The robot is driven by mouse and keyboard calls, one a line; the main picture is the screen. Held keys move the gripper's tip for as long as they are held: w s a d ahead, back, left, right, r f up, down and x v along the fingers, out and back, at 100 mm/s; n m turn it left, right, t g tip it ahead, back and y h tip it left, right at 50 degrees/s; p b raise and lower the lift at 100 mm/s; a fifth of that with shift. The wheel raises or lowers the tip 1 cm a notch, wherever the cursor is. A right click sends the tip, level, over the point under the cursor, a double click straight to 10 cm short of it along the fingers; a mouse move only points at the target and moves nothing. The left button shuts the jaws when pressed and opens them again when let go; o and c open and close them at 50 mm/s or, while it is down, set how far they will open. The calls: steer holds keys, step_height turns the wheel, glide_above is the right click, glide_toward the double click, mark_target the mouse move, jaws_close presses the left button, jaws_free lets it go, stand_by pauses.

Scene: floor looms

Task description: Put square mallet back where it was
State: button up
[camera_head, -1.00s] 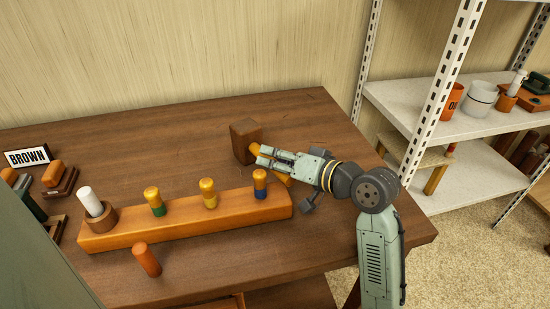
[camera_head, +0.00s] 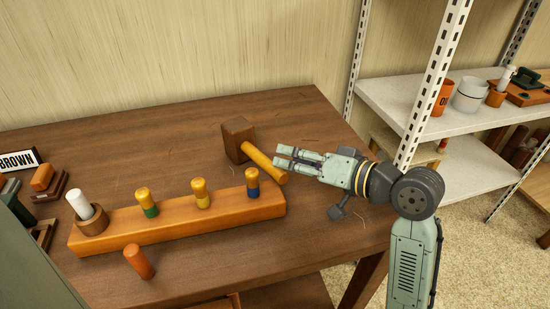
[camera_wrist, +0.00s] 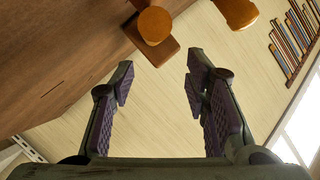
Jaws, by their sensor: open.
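The square mallet (camera_head: 238,141) has a dark brown block head and an orange-yellow handle (camera_head: 262,161). It lies on the wooden table behind the right end of the peg block. My gripper (camera_head: 277,157) is open just right of the mallet in the head view, its fingers pointing left past the handle. In the wrist view the handle's round end (camera_wrist: 154,24) faces the camera, with part of the brown head behind it. The open fingers (camera_wrist: 158,82) have nothing between them there, and the mallet is beyond their tips.
A long orange block (camera_head: 180,226) with several coloured pegs and a white cylinder stands in front of the mallet. A loose orange peg (camera_head: 139,262) stands nearer the front. A BROWN sign (camera_head: 17,160) is at left. A metal shelf (camera_head: 440,118) with cups stands at right. The table's back middle is clear.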

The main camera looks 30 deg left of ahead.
steer(key=shift+v, duration=2.2)
